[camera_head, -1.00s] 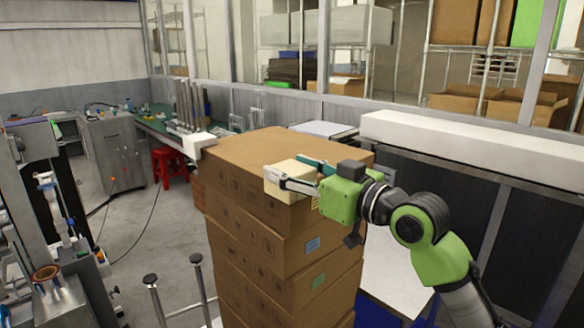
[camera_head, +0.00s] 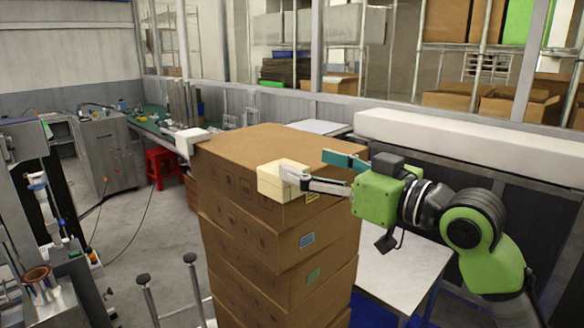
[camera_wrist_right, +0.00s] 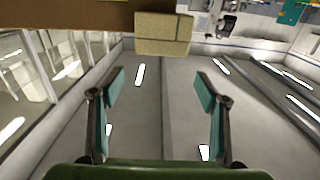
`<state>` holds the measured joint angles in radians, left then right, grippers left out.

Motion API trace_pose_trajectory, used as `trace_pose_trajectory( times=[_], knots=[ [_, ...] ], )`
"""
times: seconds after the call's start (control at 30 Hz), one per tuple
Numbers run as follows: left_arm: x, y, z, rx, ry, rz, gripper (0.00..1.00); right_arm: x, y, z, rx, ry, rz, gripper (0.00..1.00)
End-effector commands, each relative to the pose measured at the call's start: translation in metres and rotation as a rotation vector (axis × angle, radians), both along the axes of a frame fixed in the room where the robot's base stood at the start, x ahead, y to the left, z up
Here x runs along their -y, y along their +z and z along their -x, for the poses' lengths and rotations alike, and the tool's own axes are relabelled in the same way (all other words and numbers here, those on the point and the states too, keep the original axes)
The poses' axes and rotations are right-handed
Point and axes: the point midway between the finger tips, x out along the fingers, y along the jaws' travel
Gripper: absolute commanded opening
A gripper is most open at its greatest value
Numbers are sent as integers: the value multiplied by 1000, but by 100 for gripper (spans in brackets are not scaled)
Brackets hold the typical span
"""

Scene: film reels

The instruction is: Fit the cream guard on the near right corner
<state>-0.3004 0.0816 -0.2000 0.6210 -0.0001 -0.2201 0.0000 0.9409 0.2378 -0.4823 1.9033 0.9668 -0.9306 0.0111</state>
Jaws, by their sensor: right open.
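The cream guard (camera_head: 281,182) sits on the near corner of the top carton (camera_head: 262,147) of a tall stack. It also shows at the top of the wrist view (camera_wrist_right: 163,33), against the brown carton. My right gripper (camera_head: 312,167) is to the right of the guard with its fingers spread. In the wrist view the open jaws (camera_wrist_right: 160,84) are empty, and the guard lies beyond the fingertips, apart from them. In the head view one finger overlaps the guard's right side. My left gripper is not in view.
A long white ledge (camera_head: 470,145) runs behind my right arm. A pale table (camera_head: 400,275) stands right of the stack. A red stool (camera_head: 163,166) and workbench are at the back left.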

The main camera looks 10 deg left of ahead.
Motion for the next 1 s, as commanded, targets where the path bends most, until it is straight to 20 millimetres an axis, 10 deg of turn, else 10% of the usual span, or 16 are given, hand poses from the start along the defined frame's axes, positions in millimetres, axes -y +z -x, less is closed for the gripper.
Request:
trace_pose_trajectory(
  times=[0.7, 0.87, 1.0],
  knots=[
    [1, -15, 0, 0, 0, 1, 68, 45, -10, 15, -24, -22, -7, 68],
    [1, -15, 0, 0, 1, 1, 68, 71, -79, -48, -153, -148, -45, 68],
    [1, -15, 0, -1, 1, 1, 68, 110, -194, -106, -308, -317, -52, 68]
  ],
)
